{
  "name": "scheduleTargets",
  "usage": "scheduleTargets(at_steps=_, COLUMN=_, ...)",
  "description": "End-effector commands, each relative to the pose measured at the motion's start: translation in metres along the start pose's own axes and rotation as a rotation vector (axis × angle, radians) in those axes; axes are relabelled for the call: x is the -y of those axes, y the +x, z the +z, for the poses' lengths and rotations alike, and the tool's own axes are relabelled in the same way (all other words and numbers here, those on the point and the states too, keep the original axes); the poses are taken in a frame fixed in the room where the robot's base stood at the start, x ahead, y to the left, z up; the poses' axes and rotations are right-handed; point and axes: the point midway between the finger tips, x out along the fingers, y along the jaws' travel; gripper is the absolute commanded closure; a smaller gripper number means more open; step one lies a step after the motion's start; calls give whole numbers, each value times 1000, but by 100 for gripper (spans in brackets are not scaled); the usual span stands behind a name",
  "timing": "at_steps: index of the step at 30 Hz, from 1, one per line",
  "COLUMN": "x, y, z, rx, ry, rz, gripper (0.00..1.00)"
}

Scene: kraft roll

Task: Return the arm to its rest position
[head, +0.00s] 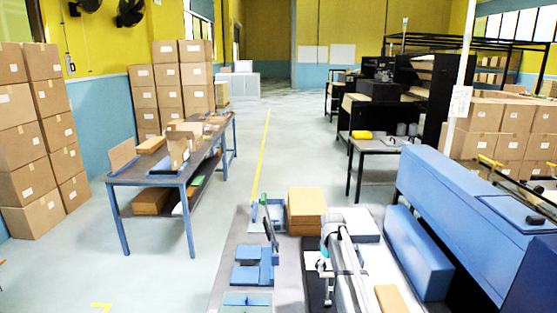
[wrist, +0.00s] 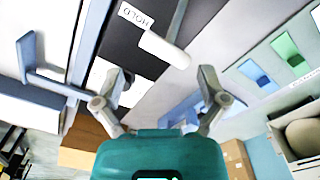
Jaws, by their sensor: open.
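My gripper (wrist: 163,82) shows in the wrist view with its two grey fingers spread wide and nothing between them. Its teal body fills the lower middle. Beyond the fingers lie a dark panel with a white label reading HOLD (wrist: 134,16) and a white cylinder (wrist: 164,49). I cannot tell how far they are from the fingers. My fingers are too small to make out there.
A long blue machine (head: 470,215) stands close on the right. A second table (head: 150,178) with cartons stands left. The floor between has a yellow line (head: 262,150) and is clear.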

Motion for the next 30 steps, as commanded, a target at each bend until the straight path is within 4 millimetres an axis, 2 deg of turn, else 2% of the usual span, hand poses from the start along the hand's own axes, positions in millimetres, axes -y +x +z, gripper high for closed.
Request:
scheduleTargets(at_steps=6, x=0, y=0, z=0, rx=0, ry=0, rz=0, gripper=8)
scheduleTargets(at_steps=19, x=32, y=7, z=37, rx=0, ry=96, rz=0, gripper=8)
scheduleTargets(at_steps=26, x=62, y=14, z=76, rx=0, ry=195, rz=0, gripper=8)
scheduleTargets(at_steps=30, x=92, y=21, z=113, rx=0, ry=291, rz=0, gripper=8)
